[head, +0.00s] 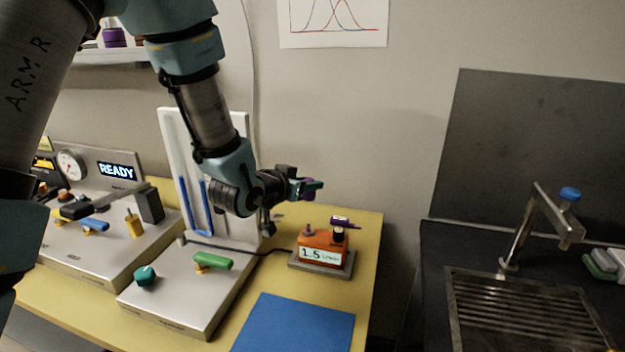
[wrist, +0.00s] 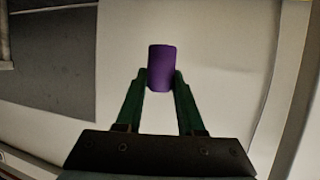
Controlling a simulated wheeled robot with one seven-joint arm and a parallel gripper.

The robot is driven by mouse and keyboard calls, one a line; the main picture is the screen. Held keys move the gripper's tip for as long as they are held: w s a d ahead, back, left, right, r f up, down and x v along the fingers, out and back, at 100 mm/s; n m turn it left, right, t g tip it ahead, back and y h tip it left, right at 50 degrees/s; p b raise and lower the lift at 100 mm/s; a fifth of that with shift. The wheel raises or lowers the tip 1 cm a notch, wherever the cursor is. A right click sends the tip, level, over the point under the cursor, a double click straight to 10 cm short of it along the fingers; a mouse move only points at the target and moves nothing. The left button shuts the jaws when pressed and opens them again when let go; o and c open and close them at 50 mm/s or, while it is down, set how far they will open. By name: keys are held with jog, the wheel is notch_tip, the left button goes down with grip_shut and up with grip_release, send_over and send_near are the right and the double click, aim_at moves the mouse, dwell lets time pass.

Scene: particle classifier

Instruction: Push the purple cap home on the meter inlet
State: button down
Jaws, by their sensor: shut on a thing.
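My gripper (head: 314,187) is shut on the purple cap (wrist: 162,67), which sits between the green fingertips in the wrist view. In the head view the cap (head: 307,186) is partly hidden by the fingers. It is held in the air, above and a little left of the meter. The meter (head: 318,240) is an orange box with a "1.5" display on a grey base on the yellow table. A black fitting (head: 339,234) stands on its right top, with a purple and white piece (head: 344,223) at its top. I cannot tell whether that fitting is the inlet.
A grey panel with a green handle (head: 213,261) and a teal knob (head: 145,275) stands left of the meter. A blue mat (head: 296,325) lies in front. A white upright board (head: 168,150) is behind my arm. A sink with a tap (head: 525,235) is at right.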

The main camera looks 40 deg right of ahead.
jog(key=shift+a, duration=0.15)
jog(key=shift+f+b, duration=0.25)
jog(key=shift+b, duration=0.25)
jog(key=b, duration=0.5)
send_over(307, 232)
notch_tip(307, 232, down, 5)
jog(key=shift+f, duration=0.2)
jog(key=shift+b, duration=0.7)
dwell(1.2)
jog(key=shift+f+b, duration=1.75)
jog(key=shift+c, duration=2.2)
grip_release()
jog(key=shift+r, duration=0.1)
